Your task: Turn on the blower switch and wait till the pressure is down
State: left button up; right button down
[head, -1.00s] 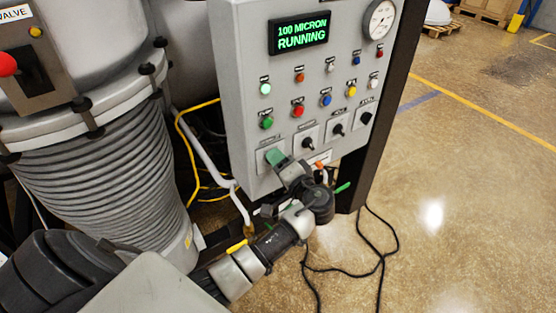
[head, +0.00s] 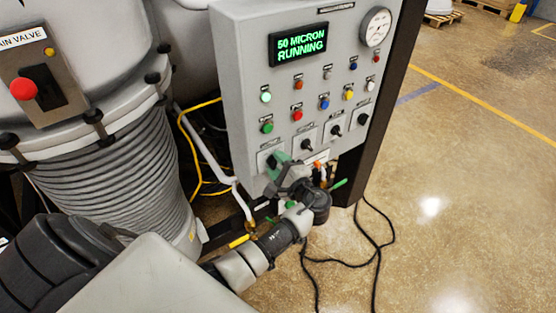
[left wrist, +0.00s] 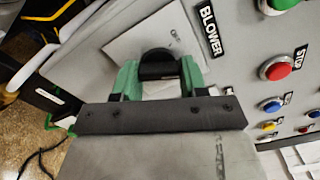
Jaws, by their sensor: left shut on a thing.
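The grey control panel (head: 236,100) fills the middle of the head view. Its display (head: 299,44) reads "50 MICRON RUNNING" in green. A round pressure gauge (head: 376,27) sits at the panel's upper right. In the left wrist view, the black blower switch knob (left wrist: 158,66) sits between the green fingers of my left gripper (left wrist: 158,75), beside the "BLOWER" label (left wrist: 211,31). The left gripper is shut on this knob. In the head view, the left gripper (head: 277,166) is at the panel's lower left and hides the knob. My right gripper is not in view.
Other rotary switches (head: 335,131) and coloured buttons (head: 325,102) are right of and above my gripper. A ribbed grey bellows (head: 110,185) and the main valve panel (head: 38,75) stand at left. A black cable (head: 380,250) lies on the open floor at right.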

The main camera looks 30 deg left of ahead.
pick_arm(q)
jog(key=shift+f+m, duration=0.1)
jog(key=shift+m, duration=0.5)
jog(key=o, duration=0.9)
jog(key=b+v, duration=0.3)
jog(key=v, duration=0.7)
jog(key=shift+s+d, duration=0.2)
jog(key=shift+d, duration=0.15)
jog(key=shift+f, duration=0.1)
